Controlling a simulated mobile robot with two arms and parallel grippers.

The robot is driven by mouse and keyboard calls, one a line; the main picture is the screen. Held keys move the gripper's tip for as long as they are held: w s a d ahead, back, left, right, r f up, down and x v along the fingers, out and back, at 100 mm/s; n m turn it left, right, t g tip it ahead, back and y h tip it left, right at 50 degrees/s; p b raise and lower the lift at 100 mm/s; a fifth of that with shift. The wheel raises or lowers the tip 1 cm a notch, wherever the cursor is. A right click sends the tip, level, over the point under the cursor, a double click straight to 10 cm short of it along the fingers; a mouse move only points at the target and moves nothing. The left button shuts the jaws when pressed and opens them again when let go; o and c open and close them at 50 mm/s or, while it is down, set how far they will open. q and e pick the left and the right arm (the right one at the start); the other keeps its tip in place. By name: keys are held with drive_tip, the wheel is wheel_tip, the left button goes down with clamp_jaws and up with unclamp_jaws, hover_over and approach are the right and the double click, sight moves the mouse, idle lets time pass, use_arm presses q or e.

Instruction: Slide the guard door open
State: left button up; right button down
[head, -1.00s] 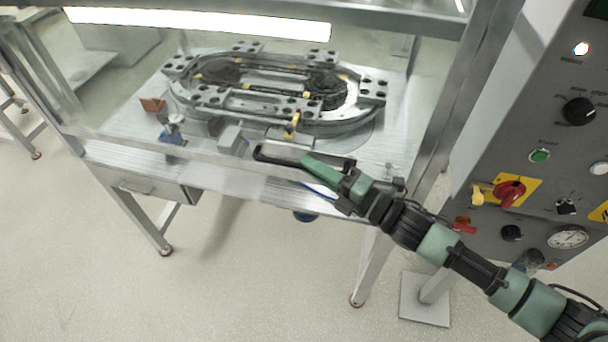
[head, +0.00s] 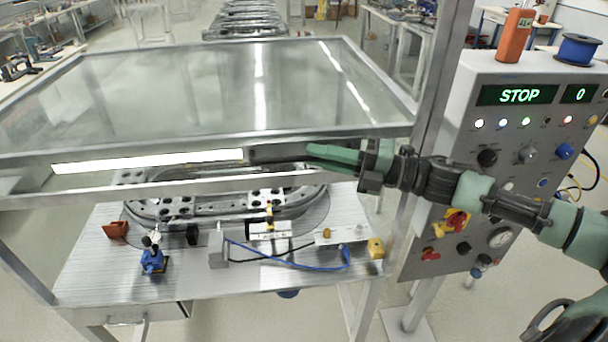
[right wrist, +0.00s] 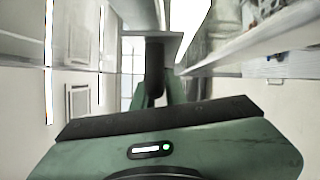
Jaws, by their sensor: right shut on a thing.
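My right gripper (head: 335,155), green with dark parts, reaches in from the right and is shut on the handle. The right wrist view shows a dark upright bar (right wrist: 154,60) beyond the green gripper body; the fingertips are mostly hidden there. My left gripper is out of view.
A metal post (head: 440,90) stands between.

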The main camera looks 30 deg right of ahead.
drive_tip(key=shift+r, duration=0.65)
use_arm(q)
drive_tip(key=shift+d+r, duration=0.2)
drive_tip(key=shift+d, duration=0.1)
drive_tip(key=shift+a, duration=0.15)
use_arm(e)
drive_tip(key=c, duration=1.5)
unclamp_jaws()
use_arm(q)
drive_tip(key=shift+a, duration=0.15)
use_arm(e)
drive_tip(key=shift+o, duration=0.2)
drive_tip(key=shift+d+f, duration=0.1)
